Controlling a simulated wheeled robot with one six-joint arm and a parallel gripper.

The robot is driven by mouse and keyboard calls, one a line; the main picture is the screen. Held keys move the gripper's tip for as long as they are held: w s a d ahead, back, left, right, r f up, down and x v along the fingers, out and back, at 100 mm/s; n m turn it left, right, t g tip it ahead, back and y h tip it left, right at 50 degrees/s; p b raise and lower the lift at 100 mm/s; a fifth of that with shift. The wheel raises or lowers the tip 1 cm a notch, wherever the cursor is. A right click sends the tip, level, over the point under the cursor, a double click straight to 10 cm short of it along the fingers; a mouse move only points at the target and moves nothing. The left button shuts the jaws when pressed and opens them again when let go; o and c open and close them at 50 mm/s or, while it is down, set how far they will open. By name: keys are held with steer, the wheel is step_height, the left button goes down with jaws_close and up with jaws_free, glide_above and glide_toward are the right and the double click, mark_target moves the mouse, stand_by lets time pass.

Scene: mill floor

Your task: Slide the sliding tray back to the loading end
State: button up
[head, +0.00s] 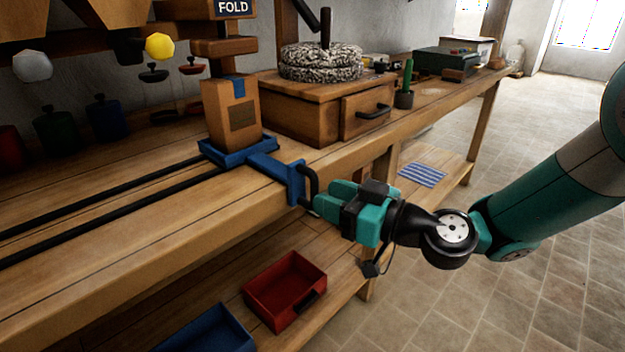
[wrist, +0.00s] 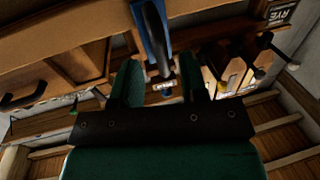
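The blue sliding tray (head: 232,154) sits at the right end of two dark rails (head: 105,208) on the wooden bench. A brown packet with a blue top (head: 231,115) stands upright on it. A blue arm of the tray reaches over the bench's front edge to a dark upright handle (head: 312,182). My gripper (head: 322,202) is at the handle, in front of the bench. In the wrist view its two green fingers (wrist: 160,78) are spread apart, with the blue bracket (wrist: 153,38) in line with the gap. Whether the fingers touch the handle cannot be told.
A "FOLD" sign (head: 233,7) hangs above the packet. A wooden mill with a round stone (head: 320,62) and a drawer (head: 366,110) stands right of the tray. A red bin (head: 285,290) and a blue bin (head: 210,332) lie on the lower shelf. The rails leftward look clear.

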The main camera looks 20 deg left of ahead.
steer(key=shift+w+a, duration=0.2)
steer(key=shift+a, duration=0.75)
steer(key=shift+w+a, duration=0.15)
steer(key=shift+a, duration=0.75)
